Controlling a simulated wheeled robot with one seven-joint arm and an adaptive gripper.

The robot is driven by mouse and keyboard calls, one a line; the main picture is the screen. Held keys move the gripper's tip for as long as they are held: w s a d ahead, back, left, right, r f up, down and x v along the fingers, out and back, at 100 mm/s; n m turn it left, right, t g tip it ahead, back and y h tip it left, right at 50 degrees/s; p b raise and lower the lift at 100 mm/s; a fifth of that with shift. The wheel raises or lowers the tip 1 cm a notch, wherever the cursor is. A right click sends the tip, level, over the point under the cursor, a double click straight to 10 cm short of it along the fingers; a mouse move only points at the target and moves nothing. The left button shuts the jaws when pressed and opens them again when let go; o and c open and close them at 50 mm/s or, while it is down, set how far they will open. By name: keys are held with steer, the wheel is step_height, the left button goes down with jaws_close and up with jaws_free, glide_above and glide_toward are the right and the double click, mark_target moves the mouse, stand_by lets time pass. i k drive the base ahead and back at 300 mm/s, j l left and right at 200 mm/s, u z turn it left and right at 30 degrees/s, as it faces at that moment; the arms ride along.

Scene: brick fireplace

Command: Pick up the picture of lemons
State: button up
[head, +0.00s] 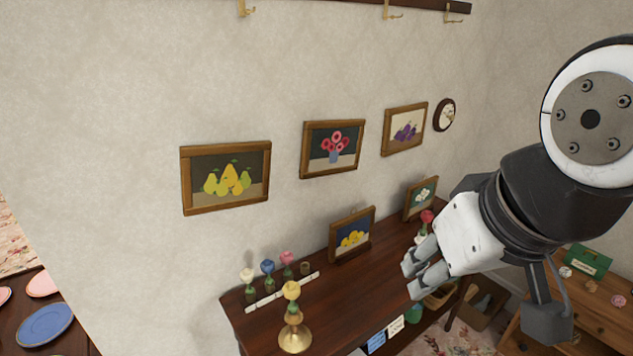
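The picture of lemons (352,235) is a small wooden-framed picture with yellow fruit on a dark ground. It stands on the dark wooden shelf top (325,285), leaning back against or close to the wall. My gripper (410,277) is to the right of it in the head view, pointing left and down. Its two grey fingers show a gap between their tips, and nothing is seen between them. The gripper appears apart from the picture, but the depth between them is hard to tell.
Candlesticks with coloured flower-like tops (268,275) stand left of the picture, with a brass one (294,325) in front. A white-flower picture (420,198) and a red flower (427,217) stand to its right. Pear (226,178), flower (332,148) and purple-fruit (405,129) pictures hang above.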

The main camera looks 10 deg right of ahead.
mark_target(346, 235)
steer(key=k+l+z, duration=0.15)
steer(key=i+l+u, duration=0.25)
steer(key=i+l, duration=0.6)
